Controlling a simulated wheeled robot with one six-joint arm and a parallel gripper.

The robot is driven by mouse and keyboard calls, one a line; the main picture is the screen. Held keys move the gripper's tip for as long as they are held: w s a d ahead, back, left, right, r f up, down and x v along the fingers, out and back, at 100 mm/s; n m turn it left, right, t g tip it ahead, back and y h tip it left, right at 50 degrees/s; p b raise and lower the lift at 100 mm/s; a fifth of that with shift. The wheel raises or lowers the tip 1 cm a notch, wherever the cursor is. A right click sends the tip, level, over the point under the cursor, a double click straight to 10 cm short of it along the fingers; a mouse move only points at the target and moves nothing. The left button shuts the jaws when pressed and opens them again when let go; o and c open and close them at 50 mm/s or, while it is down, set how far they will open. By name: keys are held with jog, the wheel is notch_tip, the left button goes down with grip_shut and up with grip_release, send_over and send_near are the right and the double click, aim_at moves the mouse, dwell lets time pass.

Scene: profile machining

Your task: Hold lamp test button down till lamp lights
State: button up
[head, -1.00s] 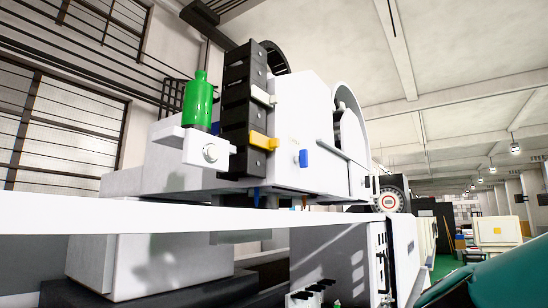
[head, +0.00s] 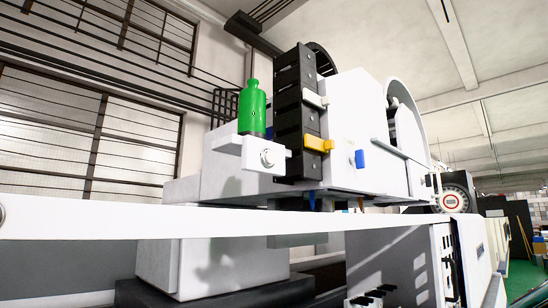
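I cannot make out a lamp test button or its lamp in the head view. A white machine (head: 355,110) stands in the middle. Below it is a white cabinet (head: 385,262) with black switch-like parts (head: 375,295) at its lower edge, cut off by the frame. Small dark fittings (head: 446,270) run down the cabinet's right side. Their labels are too small to read. My gripper is not in view.
A green bottle (head: 252,110) stands on a white bracket (head: 235,147) beside a black ribbed column (head: 293,115) with a yellow lever (head: 318,143). A long white bar (head: 180,223) crosses in front. A round dial (head: 452,201) is at the right. Barred windows are at the left.

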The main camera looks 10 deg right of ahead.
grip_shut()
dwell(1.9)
